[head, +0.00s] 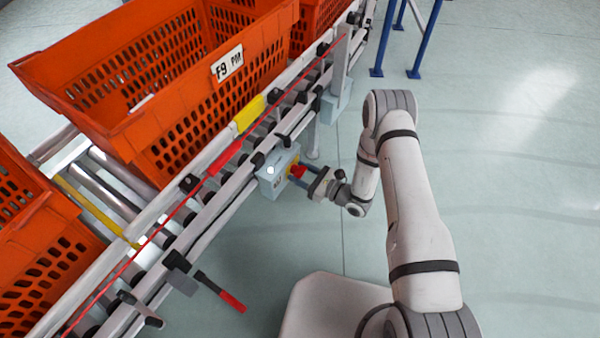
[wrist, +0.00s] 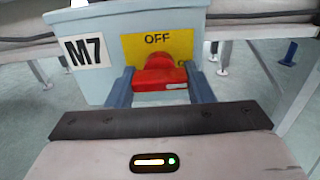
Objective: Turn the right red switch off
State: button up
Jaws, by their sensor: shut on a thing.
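The red switch (wrist: 158,78) sits on a yellow plate marked OFF (wrist: 156,44) on a grey box labelled M7 (wrist: 104,80). Its handle lies roughly level, with a pale mark at its right end. In the head view the switch (head: 296,171) is on the right face of the grey box (head: 275,177), at the conveyor's side. My gripper (head: 303,176) reaches it from the right. Its two blue-grey fingers stand on either side of the handle and are shut on it.
Orange totes (head: 120,110) stand on the roller conveyor at left. A red-handled lever (head: 232,302) sticks out from the conveyor's near side. Another grey box (head: 337,102) hangs farther along the rail. Blue legs (head: 382,40) stand at the back. The floor at right is clear.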

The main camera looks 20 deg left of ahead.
jog(key=shift+s, duration=0.1)
jog(key=shift+c, duration=0.6)
jog(key=shift+a, duration=0.15)
jog(key=shift+c, duration=0.4)
jog(key=shift+o, duration=0.2)
jog(key=shift+f+n, duration=0.1)
jog(key=shift+n, duration=0.2)
jog(key=shift+d+n+b, duration=0.2)
jog(key=shift+n+b, duration=0.15)
jog(key=shift+n, duration=0.85)
jog(key=shift+c, duration=0.2)
jog(key=shift+o, duration=0.2)
jog(key=n+b, duration=0.1)
jog(key=n, duration=0.5)
jog(key=n+b, duration=0.1)
jog(key=n, duration=0.3)
jog(key=shift+n+b, duration=0.35)
jog(key=shift+n, duration=0.05)
jog(key=shift+c, duration=0.2)
jog(key=shift+o, duration=0.2)
jog(key=shift+n+b, duration=0.65)
jog(key=shift+n, duration=1.45)
